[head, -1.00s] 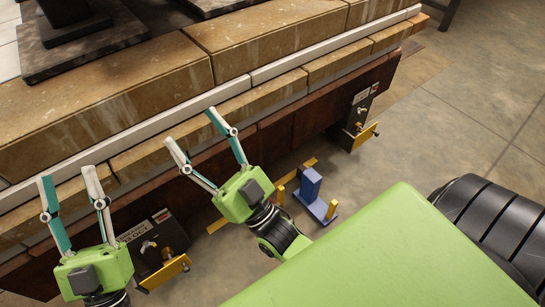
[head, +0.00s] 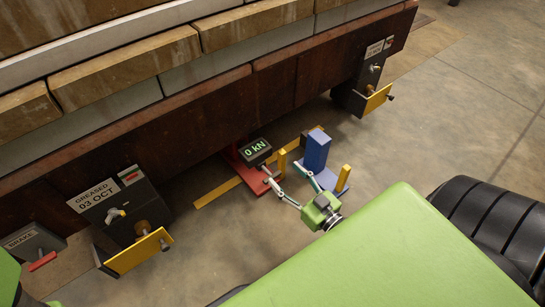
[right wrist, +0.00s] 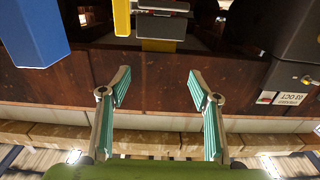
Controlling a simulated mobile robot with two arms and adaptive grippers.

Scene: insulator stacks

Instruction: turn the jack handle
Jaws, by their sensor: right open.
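A red-based device, apparently the jack, stands on the floor at the beam's foot, its red base (head: 262,187) partly covered. Its dark display box (head: 255,152) reads "0 kN"; a grey box, probably the same one, shows at the top of the right wrist view (right wrist: 162,30). I cannot pick out the jack handle with certainty. My right gripper (head: 283,175) is open and empty, its fingers spread near the red base and a blue block (head: 316,150). The right wrist view shows its tips (right wrist: 158,82) apart with nothing between them. My left gripper's fingers are out of view.
Yellow posts (head: 344,178) flank the blue block. Dark brackets with yellow plates (head: 138,252) (head: 377,98) stand along the red-brown beam (head: 200,140). A brake box (head: 32,242) with a red lever is at lower left. Open floor (head: 450,100) lies right.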

